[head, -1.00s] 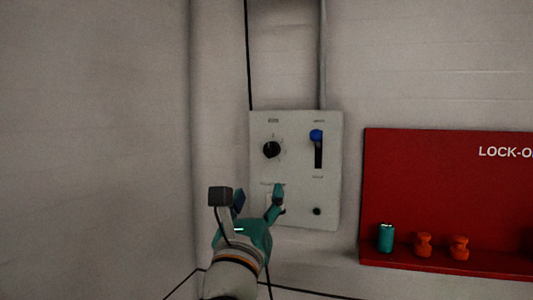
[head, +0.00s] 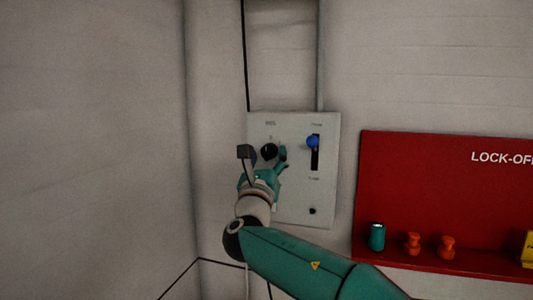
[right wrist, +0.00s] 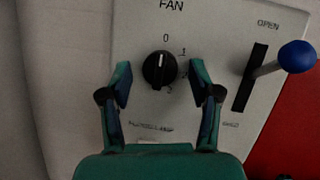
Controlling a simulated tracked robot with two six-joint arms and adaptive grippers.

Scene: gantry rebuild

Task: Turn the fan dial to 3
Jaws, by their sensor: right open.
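The fan dial (head: 269,150) is a round black knob on the light grey wall panel (head: 293,205). In the right wrist view the dial (right wrist: 159,70) sits under the word FAN, and its white mark points up to 0. Numbers run clockwise down its right side. My right gripper (head: 268,156) is at the panel with its fingers either side of the dial. In the right wrist view the open fingers (right wrist: 162,88) stand left and right of the dial, with gaps to it. The left gripper is not in view.
A lever with a blue knob (head: 313,141) stands right of the dial, in a black slot; its upper end is labelled OPEN. A red lock-out board (head: 440,185) hangs further right, with a teal cylinder (head: 377,237) and orange pieces (head: 412,243) on its ledge.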

